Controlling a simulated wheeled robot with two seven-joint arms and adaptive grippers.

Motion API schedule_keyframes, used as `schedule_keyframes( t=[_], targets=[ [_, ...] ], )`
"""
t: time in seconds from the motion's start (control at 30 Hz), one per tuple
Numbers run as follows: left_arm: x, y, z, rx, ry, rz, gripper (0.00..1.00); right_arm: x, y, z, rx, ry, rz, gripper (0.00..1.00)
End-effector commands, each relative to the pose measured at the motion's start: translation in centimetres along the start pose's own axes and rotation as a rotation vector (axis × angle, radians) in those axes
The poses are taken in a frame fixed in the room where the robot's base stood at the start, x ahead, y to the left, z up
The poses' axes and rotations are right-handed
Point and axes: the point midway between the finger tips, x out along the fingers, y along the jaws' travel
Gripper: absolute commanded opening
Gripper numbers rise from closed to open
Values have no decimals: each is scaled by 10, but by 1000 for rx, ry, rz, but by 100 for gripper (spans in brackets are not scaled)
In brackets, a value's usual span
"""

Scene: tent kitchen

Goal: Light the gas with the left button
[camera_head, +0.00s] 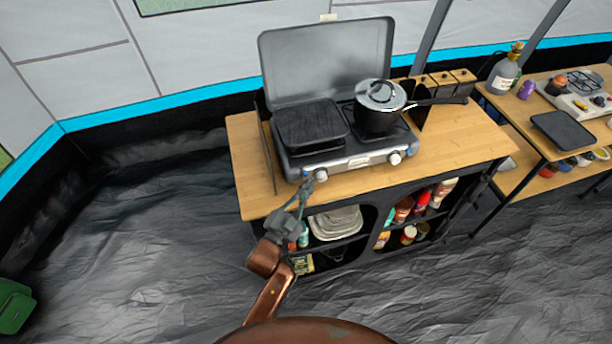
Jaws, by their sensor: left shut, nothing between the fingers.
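A grey gas stove (351,159) with a raised lid stands on a wooden-topped cabinet (455,150). Its front panel has a left knob (321,174) and a right knob (395,158), both pale. A flat black griddle (311,125) covers the left burner, and a lidded black pot (378,121) stands on the right one. My left gripper (307,184) is shut and empty, with its tips just in front of and slightly left of the left knob. I cannot tell whether they touch it. No flame is visible. My right gripper is not in view.
The cabinet's shelves hold plates (336,222) and several bottles and jars. A side table (510,103) at the right carries a grey gas bottle (503,75), a dark tray (562,130) and a small cooker. The dark floor (150,230) at the left is mostly clear.

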Motion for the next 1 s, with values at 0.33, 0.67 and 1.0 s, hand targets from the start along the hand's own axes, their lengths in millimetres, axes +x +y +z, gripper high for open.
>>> schedule_keyframes(
  t=[0.33,0.67,1.0],
  targets=[
    [2,-2,1,1,0,0,0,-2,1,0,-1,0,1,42],
    [6,-5,4,0,1,0,0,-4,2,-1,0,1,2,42],
    [7,-5,5,0,0,0,0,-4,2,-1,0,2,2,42]
  ],
)
